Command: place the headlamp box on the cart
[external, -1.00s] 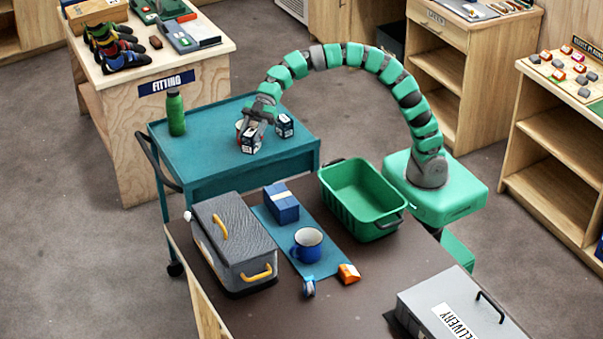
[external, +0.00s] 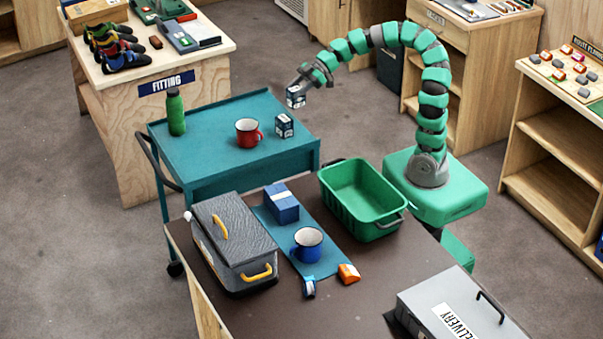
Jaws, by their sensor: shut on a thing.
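My gripper (external: 297,86) is shut on a small dark-and-white box (external: 296,97), held in the air near the cart's far right edge. A similar small dark-and-white box (external: 284,125) stands on the teal cart (external: 210,152), right of the red mug (external: 248,133). The print on both boxes is too small to read, so I cannot tell which is the headlamp box. In the picture, the held box appears just beyond the cart's edge; its exact height is unclear.
A green bottle (external: 175,111) stands on the cart's left side. The cart top's middle and front are clear. The brown table (external: 345,300) in front bears a green bin (external: 360,200), a grey case (external: 235,242), a blue box (external: 281,203) and a blue mug (external: 308,244).

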